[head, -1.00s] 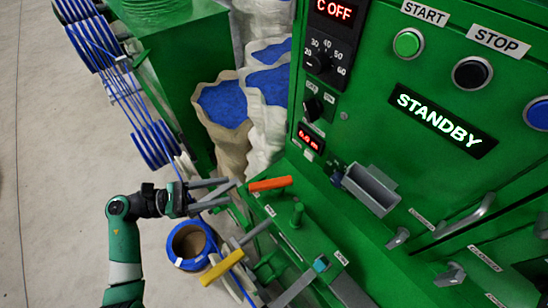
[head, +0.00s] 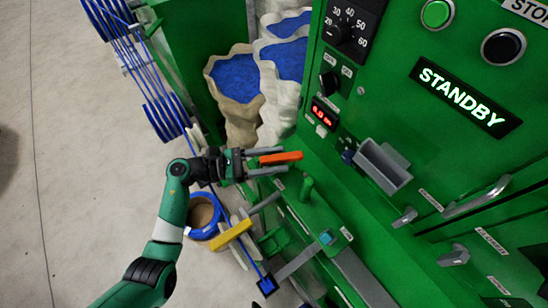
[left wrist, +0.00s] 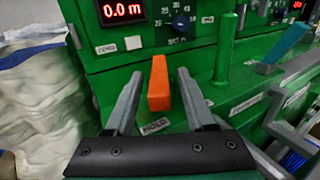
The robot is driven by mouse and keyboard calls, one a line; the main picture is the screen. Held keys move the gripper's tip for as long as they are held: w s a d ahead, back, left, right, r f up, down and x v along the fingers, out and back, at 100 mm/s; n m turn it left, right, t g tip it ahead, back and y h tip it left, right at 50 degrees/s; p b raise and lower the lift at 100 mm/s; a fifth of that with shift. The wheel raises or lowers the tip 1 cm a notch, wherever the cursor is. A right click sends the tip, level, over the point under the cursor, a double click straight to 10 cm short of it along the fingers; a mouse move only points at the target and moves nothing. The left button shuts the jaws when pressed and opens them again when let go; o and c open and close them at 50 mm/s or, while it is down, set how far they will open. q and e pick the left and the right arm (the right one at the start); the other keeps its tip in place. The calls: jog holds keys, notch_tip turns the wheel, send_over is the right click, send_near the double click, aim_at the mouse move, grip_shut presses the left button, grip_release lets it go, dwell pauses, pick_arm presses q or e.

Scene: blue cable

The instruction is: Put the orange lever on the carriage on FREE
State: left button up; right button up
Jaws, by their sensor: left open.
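The orange lever (head: 282,158) sticks out from the green machine's carriage, at the middle of the head view. My left gripper (head: 268,161) is open, with its two grey fingers on either side of the lever. In the left wrist view the orange lever (left wrist: 158,84) stands between the open fingers (left wrist: 159,100), with a gap on both sides. A small label (left wrist: 155,126) by the lever's foot seems to read HOLD. I cannot make out a FREE label. My right gripper is not in view.
A green post (head: 307,188) stands just right of the lever. A grey tray (head: 383,165) juts from the panel, whose display (head: 466,97) reads STANDBY. Sacks of blue pellets (head: 236,80) stand behind.

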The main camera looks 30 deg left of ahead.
pick_arm(q)
grip_shut()
dwell(1.4)
